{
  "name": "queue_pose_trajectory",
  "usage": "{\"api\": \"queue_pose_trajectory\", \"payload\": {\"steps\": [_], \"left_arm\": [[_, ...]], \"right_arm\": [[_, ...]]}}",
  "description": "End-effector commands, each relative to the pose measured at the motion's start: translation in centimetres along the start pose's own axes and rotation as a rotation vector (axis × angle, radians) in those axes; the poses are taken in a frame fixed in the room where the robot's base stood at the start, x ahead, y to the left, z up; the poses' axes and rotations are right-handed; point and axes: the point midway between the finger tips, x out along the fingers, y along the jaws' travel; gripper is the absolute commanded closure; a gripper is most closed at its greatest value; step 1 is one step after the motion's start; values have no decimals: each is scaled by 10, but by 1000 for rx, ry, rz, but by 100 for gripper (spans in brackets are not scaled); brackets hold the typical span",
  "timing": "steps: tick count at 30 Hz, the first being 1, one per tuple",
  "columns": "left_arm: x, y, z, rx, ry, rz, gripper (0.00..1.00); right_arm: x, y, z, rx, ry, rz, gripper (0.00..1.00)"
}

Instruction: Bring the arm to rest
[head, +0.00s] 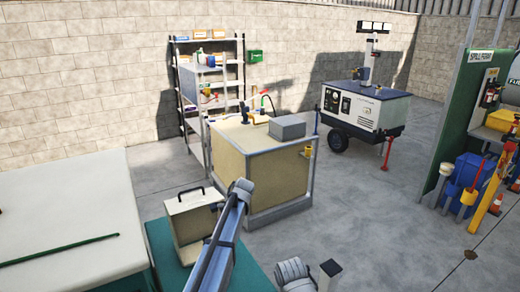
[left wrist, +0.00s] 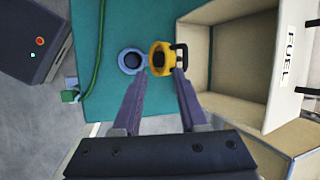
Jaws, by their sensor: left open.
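My left arm (head: 222,235) reaches in from the bottom of the head view, over a teal surface (head: 162,240); its fingers are not clear there. In the left wrist view my left gripper (left wrist: 158,76) is open, with two dark fingers apart. A yellow ring-shaped piece with a dark centre and black handle (left wrist: 152,58) lies just beyond the fingertips. A blue-grey ring (left wrist: 122,63) sits beside it on the left. I cannot tell whether the fingers touch either one. My right gripper is not in view.
An open cream box marked FUEL (left wrist: 234,75) lies close on the right in the wrist view. A green hose (left wrist: 99,45) and dark box (left wrist: 30,40) are left. A tan tank (head: 265,178), shelf rack (head: 187,95) and white generator (head: 362,108) stand beyond, with concrete floor between.

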Motion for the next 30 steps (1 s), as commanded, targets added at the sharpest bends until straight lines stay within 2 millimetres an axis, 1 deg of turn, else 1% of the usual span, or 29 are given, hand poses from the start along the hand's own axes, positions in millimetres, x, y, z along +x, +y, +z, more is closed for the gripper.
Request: {"api": "queue_pose_trajectory", "payload": {"steps": [1, 2, 3, 5, 6, 8, 9, 11, 12, 15, 18, 21, 30], "left_arm": [[-2, 39, 11, -30, 20, 12, 58], [-4, 59, 14, -56, 34, 22, 58], [-6, 88, 20, -95, 54, 39, 58], [-10, 132, 30, -157, 82, 67, 58], [-12, 160, 37, -197, 99, 89, 58], [-15, 199, 48, -257, 121, 122, 58], [-16, 224, 56, -295, 133, 145, 58], [-18, 257, 67, -348, 146, 178, 58], [-19, 276, 74, -378, 153, 200, 58], [-21, 314, 90, -444, 162, 244, 58], [-23, 337, 100, -488, 165, 275, 58], [-24, 348, 105, -511, 166, 292, 58], [-25, 349, 104, -519, 165, 296, 58]], "right_arm": [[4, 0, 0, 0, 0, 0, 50], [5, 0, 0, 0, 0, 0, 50], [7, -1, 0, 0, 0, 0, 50], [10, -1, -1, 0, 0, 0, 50], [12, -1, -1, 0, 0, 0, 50], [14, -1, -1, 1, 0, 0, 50], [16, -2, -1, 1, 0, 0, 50], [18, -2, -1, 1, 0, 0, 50], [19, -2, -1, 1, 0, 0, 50], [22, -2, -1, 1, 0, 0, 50], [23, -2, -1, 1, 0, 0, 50], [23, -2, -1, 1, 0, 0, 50], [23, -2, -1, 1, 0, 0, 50]]}}
